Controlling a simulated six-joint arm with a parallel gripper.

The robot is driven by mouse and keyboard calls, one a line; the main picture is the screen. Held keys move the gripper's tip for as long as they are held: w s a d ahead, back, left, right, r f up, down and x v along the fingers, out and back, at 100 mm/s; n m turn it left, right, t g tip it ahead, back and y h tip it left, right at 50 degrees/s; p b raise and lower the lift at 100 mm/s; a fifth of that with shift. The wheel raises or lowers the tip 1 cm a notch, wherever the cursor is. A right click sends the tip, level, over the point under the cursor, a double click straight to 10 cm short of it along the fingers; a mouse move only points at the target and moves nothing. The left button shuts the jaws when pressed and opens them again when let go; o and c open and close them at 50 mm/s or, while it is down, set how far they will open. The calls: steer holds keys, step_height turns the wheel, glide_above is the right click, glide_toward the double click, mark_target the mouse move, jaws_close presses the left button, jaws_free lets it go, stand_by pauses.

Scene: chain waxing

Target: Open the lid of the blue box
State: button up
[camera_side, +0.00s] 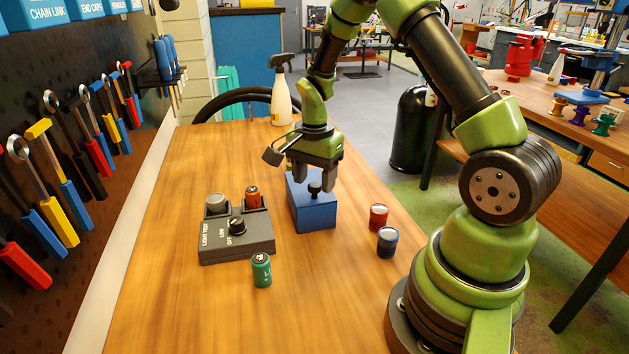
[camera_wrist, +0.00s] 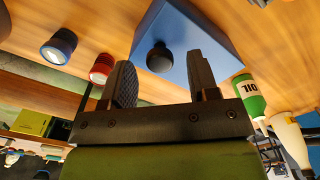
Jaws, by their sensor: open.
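The blue box (camera_side: 313,214) stands on the wooden table with a dark round knob (camera_side: 314,189) on its top. The top looks flat and closed; I cannot make out a seam between lid and box. My gripper (camera_side: 314,183) points down over the box, with its fingers apart on either side of the knob. In the wrist view, the knob (camera_wrist: 159,57) shows between the two open fingertips (camera_wrist: 158,64), with gaps on both sides, against the blue lid (camera_wrist: 185,35). The gripper partly hides the back of the box in the side view.
Red (camera_side: 378,217) and dark blue (camera_side: 387,242) cylinders stand to the right. A spray bottle (camera_side: 281,100) stands behind. The table front is clear.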

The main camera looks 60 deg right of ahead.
steer(key=shift+f, duration=0.55)
jaws_close()
steer(key=s+a, duration=0.7)
jaws_free()
